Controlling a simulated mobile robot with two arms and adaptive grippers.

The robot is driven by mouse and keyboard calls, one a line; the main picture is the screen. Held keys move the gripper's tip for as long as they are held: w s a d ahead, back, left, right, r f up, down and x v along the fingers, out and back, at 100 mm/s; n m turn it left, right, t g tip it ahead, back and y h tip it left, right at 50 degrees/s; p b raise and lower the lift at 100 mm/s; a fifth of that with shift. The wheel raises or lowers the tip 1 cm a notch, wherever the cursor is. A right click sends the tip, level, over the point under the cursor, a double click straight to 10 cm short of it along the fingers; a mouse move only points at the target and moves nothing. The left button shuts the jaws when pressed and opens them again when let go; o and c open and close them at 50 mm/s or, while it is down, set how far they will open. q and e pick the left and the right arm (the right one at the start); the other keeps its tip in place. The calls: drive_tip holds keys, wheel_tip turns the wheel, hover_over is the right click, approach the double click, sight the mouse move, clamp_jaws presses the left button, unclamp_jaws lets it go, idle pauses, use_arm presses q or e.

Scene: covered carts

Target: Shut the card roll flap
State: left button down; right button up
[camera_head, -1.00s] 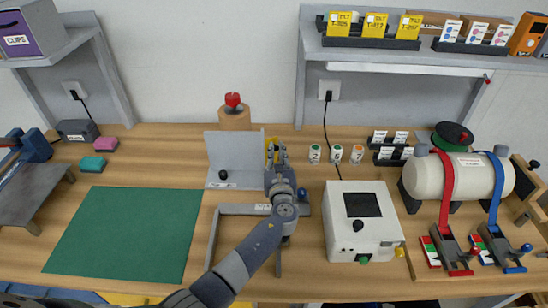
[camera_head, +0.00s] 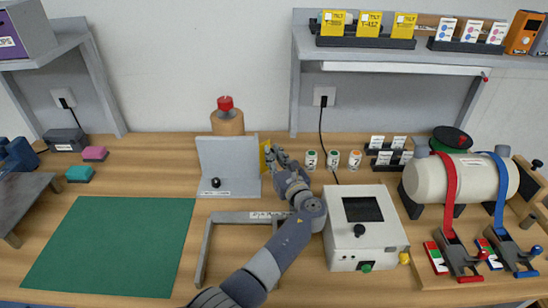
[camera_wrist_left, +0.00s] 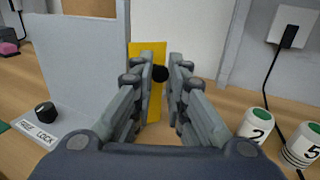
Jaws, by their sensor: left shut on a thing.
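A yellow upright panel (camera_head: 265,157), which seems to be the flap, stands at the right edge of a grey upright plate (camera_head: 228,167). In the left wrist view the yellow panel (camera_wrist_left: 153,52) carries a round black knob (camera_wrist_left: 160,73). My left gripper (camera_head: 274,158) is shut on this knob; its fingers (camera_wrist_left: 161,78) lie on either side of it and hide part of the panel. A brown card roll (camera_head: 227,122) with a red top stands behind the grey plate. A small black lock knob (camera_head: 215,183) sits at the plate's foot. My right gripper is out of view.
Several small white jars (camera_head: 333,159) stand just right of my left gripper. A white device (camera_head: 365,228) with a dark screen stands beside my left arm. A grey frame (camera_head: 247,218) lies in front of the plate. The green mat (camera_head: 110,245) is empty.

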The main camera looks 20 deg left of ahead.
use_arm(q)
drive_tip(key=c, duration=1.8)
unclamp_jaws()
drive_tip(key=shift+r, duration=0.15)
drive_tip(key=shift+c, duration=0.2)
wheel_tip(320, 180, up, 10)
